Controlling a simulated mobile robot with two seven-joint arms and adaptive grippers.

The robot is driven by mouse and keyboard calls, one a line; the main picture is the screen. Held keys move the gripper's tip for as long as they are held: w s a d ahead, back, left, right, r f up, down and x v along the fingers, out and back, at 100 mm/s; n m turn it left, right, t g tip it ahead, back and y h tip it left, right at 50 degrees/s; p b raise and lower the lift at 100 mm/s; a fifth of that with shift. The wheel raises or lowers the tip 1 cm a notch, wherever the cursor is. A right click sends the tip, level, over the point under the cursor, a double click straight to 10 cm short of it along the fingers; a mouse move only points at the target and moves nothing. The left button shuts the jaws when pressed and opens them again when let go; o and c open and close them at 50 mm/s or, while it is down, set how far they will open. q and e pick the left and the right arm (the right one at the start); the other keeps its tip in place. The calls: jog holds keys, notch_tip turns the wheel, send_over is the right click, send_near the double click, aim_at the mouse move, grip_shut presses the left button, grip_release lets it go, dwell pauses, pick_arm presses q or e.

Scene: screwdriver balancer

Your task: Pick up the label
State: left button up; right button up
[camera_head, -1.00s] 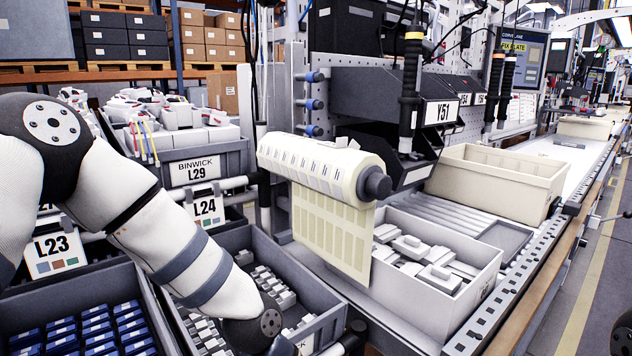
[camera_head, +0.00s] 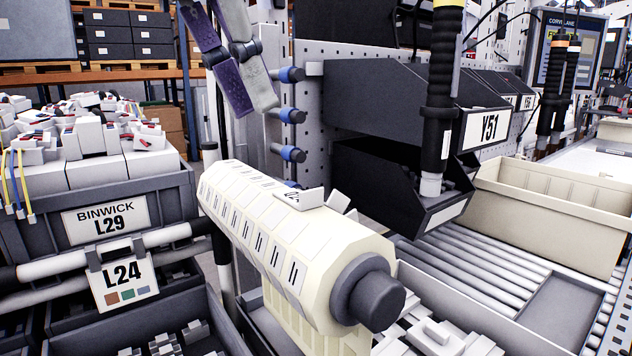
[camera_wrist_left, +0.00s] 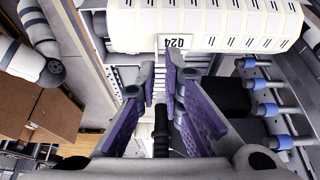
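The cream label roll (camera_head: 285,245) sits on a dark grey spindle (camera_head: 370,292) in the middle of the head view. One white label (camera_head: 300,198) stands out from the top of the roll; its print is partly visible. In the left wrist view this label (camera_wrist_left: 175,42) hangs at the lower edge of the roll (camera_wrist_left: 205,20). My left gripper (camera_head: 256,106) is above and behind the roll, apart from the label. In the left wrist view its purple-padded fingers (camera_wrist_left: 160,75) are apart with nothing between them, pointing towards the label. My right gripper is not in view.
Blue-tipped pegs (camera_head: 290,115) project from the perforated panel close to the gripper. A hanging black tool (camera_head: 440,95) and the dark Y51 bin (camera_head: 400,110) stand right of the roll. A beige tray (camera_head: 550,215) lies beyond.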

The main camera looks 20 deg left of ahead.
aim_at(305, 207)
pick_arm(q)
jog(key=x, duration=1)
jog(key=shift+d+f+b, duration=0.25)
jog(key=shift+f+b, duration=0.1)
jog(key=shift+s+r, duration=0.1)
grip_shut()
